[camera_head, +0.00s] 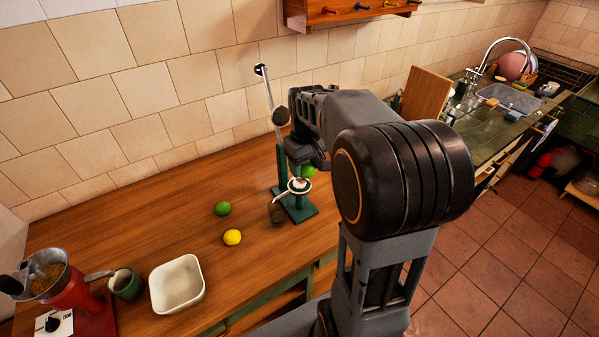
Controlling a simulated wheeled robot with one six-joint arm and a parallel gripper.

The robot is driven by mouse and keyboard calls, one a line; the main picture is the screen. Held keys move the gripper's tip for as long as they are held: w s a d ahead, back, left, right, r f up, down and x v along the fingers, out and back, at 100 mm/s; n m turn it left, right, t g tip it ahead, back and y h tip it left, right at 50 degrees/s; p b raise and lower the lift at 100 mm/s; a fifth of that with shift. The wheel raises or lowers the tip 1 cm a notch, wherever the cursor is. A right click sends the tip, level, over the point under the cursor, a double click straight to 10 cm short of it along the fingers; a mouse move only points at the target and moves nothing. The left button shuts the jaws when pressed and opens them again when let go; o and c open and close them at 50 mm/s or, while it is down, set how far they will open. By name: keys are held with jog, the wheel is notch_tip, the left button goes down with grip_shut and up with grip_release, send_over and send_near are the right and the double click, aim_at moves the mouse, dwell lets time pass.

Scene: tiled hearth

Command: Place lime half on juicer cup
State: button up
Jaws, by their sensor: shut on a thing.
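The green lever juicer (282,168) stands upright on the wooden counter with its long handle raised. Its juicer cup (299,187) is a small pale-rimmed ring on the front of the stand. My gripper (305,163) is shut on the green lime half (309,171). It holds the lime half just above and slightly behind the juicer cup in the picture. My arm hides part of the gripper, and I cannot tell whether the lime half touches the cup.
A white bowl (177,284), a green mug (126,284) and a red grinder (84,303) stand front left. The tiled wall is behind.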

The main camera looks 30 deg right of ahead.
send_over(300, 183)
notch_tip(300, 183, down, 5)
jog(key=shift+r+p, duration=0.2)
jog(key=shift+p, duration=0.25)
jog(key=shift+w+f, duration=0.15)
jog(key=shift+f, duration=1.45)
jog(key=shift+f, duration=0.1)
jog(key=shift+f, duration=0.15)
jog(key=o, duration=0.9)
